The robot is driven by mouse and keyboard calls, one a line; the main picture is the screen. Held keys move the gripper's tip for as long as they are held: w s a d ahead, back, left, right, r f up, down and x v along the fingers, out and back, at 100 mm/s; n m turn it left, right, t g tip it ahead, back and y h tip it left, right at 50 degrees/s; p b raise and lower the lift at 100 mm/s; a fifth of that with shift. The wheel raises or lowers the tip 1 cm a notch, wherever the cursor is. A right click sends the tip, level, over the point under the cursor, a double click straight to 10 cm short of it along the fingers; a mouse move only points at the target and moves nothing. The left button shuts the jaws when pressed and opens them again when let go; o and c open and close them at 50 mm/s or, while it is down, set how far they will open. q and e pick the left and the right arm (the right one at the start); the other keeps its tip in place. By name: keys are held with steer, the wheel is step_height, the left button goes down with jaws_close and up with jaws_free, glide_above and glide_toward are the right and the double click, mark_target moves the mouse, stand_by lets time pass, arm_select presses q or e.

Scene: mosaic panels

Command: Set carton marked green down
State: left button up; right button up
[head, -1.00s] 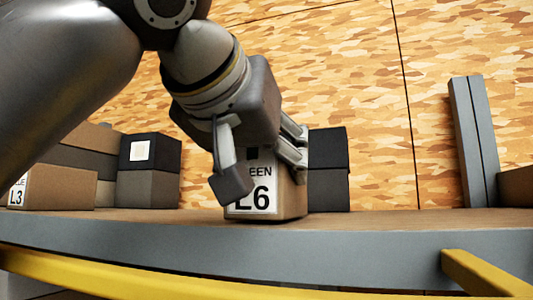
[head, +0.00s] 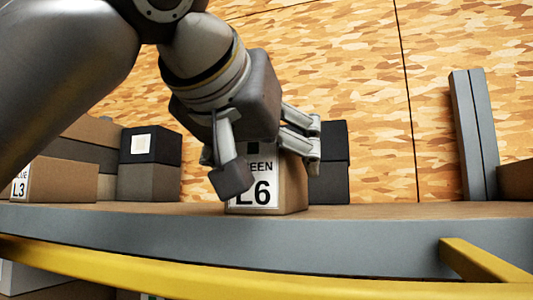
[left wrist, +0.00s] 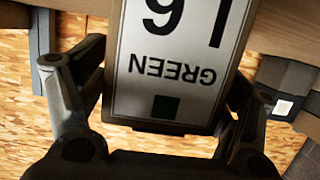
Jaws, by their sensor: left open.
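The carton marked green (head: 292,189) is a brown box with a white label reading GREEN and L6. It stands upright on the wooden shelf (head: 380,211), near its front edge. In the left wrist view its label (left wrist: 170,70) shows upside down between the fingers. My left gripper (head: 270,160) is open around the carton's upper part, with one finger in front of the label's left side and the others at the right side. In the left wrist view the fingers (left wrist: 165,100) stand apart on both sides of the label. My right gripper is not in view.
A brown L3 carton (head: 62,181) and dark stacked boxes (head: 150,165) stand at left. Another dark box stack (head: 330,180) is close behind the carton. A grey upright (head: 474,135) stands at right. A yellow rail (head: 200,273) runs below the shelf edge.

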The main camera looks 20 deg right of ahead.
arm_select(q)
steer(key=shift+r, duration=0.2)
steer(key=b+v, duration=0.4)
steer(key=v, duration=0.8)
